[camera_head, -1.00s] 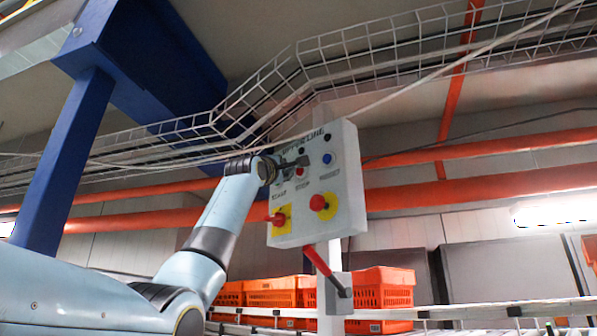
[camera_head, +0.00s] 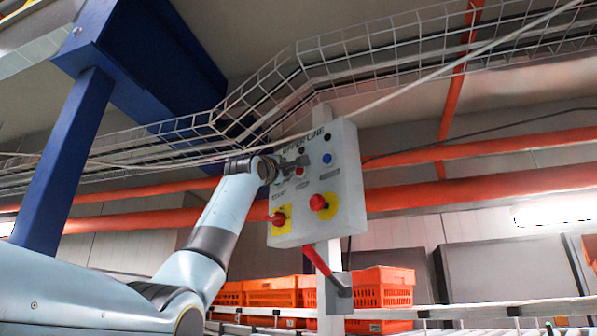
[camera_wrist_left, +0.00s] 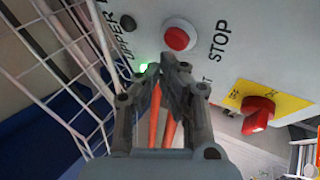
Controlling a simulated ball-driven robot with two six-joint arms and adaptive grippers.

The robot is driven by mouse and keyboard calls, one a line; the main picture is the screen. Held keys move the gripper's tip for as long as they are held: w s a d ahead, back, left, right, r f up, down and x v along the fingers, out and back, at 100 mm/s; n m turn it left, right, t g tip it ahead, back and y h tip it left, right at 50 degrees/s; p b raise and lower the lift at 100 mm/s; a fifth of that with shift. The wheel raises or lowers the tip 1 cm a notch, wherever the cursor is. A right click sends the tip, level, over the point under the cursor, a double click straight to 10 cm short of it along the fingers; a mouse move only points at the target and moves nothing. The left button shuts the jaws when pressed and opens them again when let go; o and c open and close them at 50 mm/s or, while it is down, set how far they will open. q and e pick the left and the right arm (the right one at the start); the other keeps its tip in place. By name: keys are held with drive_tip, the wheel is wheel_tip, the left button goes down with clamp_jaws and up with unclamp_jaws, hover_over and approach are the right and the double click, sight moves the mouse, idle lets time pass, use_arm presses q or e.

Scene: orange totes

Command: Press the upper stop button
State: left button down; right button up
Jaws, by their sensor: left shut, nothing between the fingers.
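The grey control box (camera_head: 346,175) hangs on a post and is headed UPPER LINE. Its red stop button (camera_head: 300,171) shows beside my left gripper (camera_head: 303,162). In the left wrist view the round red stop button (camera_wrist_left: 178,38) has a pale ring and the word STOP next to it. My left gripper (camera_wrist_left: 168,64) is shut and empty, its tips below that button in this view. A lit green spot (camera_wrist_left: 144,68) shows just left of the tips, partly hidden by them. I cannot tell whether the tips touch the panel. My right gripper is not in view.
A red mushroom button (camera_head: 319,202) and a red switch (camera_head: 277,219) sit on yellow plates lower on the box. A blue button (camera_head: 327,159) is at the upper right. A wire cable tray (camera_head: 390,65) runs above. Orange totes (camera_head: 383,288) stand behind.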

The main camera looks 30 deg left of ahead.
use_arm(q)
drive_tip(key=shift+w+d, duration=0.15)
drive_tip(key=shift+w, duration=0.25)
drive_tip(key=shift+w+d, duration=0.1)
drive_tip(key=shift+w, duration=0.3)
idle(0.9)
drive_tip(key=shift+s+a+b, duration=0.2)
drive_tip(key=shift+s+b, duration=0.6)
